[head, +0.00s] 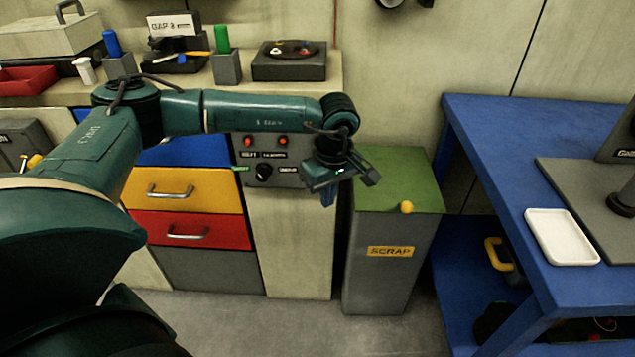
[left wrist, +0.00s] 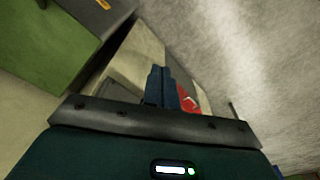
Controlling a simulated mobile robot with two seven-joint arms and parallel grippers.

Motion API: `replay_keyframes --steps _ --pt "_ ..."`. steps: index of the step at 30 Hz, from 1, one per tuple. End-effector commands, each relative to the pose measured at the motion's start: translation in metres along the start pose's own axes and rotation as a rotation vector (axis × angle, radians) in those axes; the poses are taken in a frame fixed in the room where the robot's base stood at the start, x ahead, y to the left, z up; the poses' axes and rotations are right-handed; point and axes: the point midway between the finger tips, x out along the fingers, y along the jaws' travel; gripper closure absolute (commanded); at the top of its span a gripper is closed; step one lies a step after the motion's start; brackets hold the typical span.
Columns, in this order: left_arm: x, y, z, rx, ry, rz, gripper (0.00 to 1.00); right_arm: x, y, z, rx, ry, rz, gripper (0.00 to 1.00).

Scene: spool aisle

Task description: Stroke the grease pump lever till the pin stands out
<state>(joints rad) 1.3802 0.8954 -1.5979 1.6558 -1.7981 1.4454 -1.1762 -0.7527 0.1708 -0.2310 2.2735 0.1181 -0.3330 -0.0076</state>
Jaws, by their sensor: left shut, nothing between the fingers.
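My left gripper (head: 328,197) is shut and empty, its blue fingers pointing down in front of the cabinet's panel, left of the scrap bin. In the left wrist view its fingers (left wrist: 160,84) lie together. A dark unit (head: 621,140) on a grey plate is cut off by the right edge of the head view. My right gripper is in neither view.
The scrap bin (head: 384,262), with a green top and yellow knob (head: 406,207), stands between the drawers and the blue bench (head: 500,130). A white tray (head: 562,238) lies on the bench. A control panel (head: 268,160) with red lamps is behind my arm. The floor in front is clear.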

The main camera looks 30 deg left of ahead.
Motion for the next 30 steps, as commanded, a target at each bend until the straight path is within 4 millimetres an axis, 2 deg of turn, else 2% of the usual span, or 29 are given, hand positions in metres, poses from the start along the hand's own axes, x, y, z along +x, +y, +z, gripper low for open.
replay_keyframes --steps 5,8,15,21,25,30 --pt "0.0 0.0 -0.001 -0.001 0.001 0.001 1.0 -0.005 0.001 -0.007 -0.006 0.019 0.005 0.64" --pt "-0.003 0.001 -0.001 -0.001 0.001 0.003 1.0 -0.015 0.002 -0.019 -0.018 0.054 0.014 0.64" --pt "-0.064 0.001 -0.001 -0.001 0.001 0.006 1.0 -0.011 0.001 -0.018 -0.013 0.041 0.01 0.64" --pt "-0.106 0.001 0.0 0.0 0.0 0.003 1.0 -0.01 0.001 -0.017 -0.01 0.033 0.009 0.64" --pt "-0.122 0.0 0.0 0.0 0.0 0.001 1.0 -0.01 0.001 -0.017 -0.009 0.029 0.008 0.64" --pt "-0.131 0.0 0.0 0.0 0.0 0.0 1.0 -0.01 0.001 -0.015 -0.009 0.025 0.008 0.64"
